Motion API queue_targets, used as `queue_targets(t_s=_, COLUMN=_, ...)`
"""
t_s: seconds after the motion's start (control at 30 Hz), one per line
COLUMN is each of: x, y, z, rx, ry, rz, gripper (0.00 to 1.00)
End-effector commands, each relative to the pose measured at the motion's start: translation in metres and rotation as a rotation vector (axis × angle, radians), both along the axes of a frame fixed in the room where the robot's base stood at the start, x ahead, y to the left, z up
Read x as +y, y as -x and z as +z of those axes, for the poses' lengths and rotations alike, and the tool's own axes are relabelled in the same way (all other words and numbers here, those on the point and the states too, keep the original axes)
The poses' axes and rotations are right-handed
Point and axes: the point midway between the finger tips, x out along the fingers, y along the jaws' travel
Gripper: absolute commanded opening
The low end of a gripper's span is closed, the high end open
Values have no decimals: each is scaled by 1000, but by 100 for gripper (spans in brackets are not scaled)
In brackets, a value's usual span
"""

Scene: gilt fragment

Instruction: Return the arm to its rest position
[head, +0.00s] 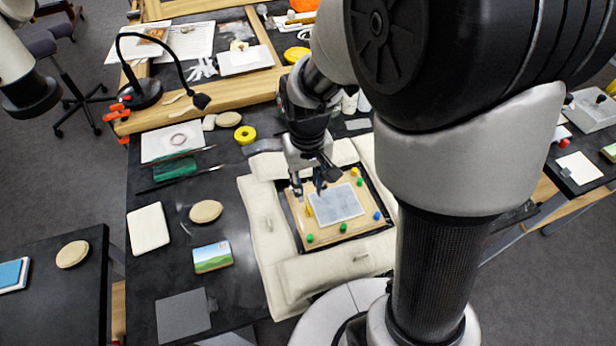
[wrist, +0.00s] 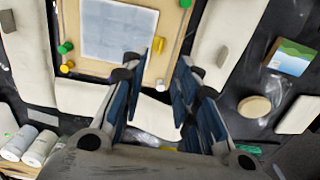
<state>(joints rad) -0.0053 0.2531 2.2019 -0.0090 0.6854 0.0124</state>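My gripper (head: 309,189) hangs over the far-left part of a wooden board (head: 345,232) in the head view. In the wrist view my gripper (wrist: 170,68) has its blue-padded fingers apart, with nothing held between them. A grey-white flat panel (head: 335,205) lies on the board, ringed by several small green, yellow and blue pegs. The panel also shows at the top of the wrist view (wrist: 118,30). My arm covers the right part of the head view and hides part of the table.
Pale cushions (head: 262,245) surround the board. A landscape picture (head: 212,257), round wooden disc (head: 206,211) and pale block (head: 148,228) lie to the left on the dark table. A black desk lamp (head: 140,90) and yellow tape roll (head: 245,135) are farther back.

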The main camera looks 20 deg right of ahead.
Motion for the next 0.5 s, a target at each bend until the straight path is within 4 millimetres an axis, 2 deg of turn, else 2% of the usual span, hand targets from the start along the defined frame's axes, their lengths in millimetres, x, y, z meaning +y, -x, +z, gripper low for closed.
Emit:
queue_targets(t_s=0.1, x=0, y=0, z=15, rx=-2, ry=0, rz=0, gripper=28)
queue_targets(t_s=0.2, x=0, y=0, z=21, rx=-1, ry=0, rz=0, gripper=28)
queue_targets(t_s=0.5, x=0, y=1, z=25, rx=-3, ry=0, rz=0, gripper=28)
